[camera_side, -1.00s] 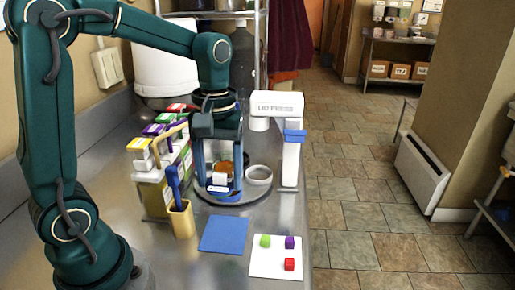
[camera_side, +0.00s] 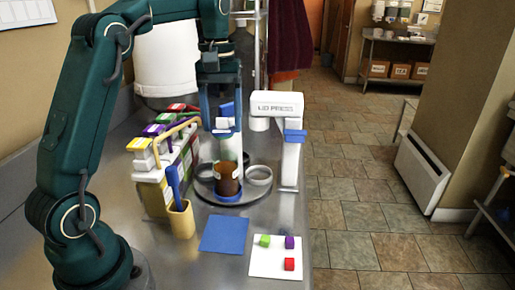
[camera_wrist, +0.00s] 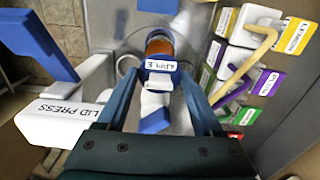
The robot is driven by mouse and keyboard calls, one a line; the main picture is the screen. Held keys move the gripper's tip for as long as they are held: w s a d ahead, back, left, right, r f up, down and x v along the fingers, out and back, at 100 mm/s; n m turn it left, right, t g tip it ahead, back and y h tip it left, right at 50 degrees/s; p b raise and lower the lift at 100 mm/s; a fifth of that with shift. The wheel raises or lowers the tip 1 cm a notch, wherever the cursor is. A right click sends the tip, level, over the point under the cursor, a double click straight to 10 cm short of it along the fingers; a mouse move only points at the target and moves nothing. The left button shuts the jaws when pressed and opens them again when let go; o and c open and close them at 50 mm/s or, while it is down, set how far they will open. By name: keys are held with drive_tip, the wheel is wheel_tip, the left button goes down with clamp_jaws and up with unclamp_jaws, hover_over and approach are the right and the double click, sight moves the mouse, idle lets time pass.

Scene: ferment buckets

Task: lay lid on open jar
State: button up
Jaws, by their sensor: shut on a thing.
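The jar (camera_side: 228,180) with brown contents stands upright on the round turntable in the side view. A blue ring shows around its foot. My gripper (camera_side: 222,128) is above the jar, its fingers around a small blue and white piece, which I take to be the lid (camera_side: 222,123). In the wrist view the lid (camera_wrist: 160,64) has a blue part with a white label reading APPLE, between my fingertips (camera_wrist: 160,75). The jar's brown contents (camera_wrist: 160,44) show just beyond it. I cannot tell whether lid and jar touch.
The white lid press (camera_side: 289,140) with a blue lever stands right of the turntable (camera_side: 240,200). An empty ring (camera_side: 260,175) lies beside the jar. A blue mat (camera_side: 223,234) lies clear in front.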

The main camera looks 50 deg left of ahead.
drive_tip(key=shift+f, duration=2.3)
drive_tip(key=shift+f, duration=0.6)
idle(1.5)
drive_tip(key=o, duration=1.3)
drive_tip(key=shift+o, duration=0.2)
drive_tip(key=shift+r, duration=4.05)
drive_tip(key=shift+d, duration=0.15)
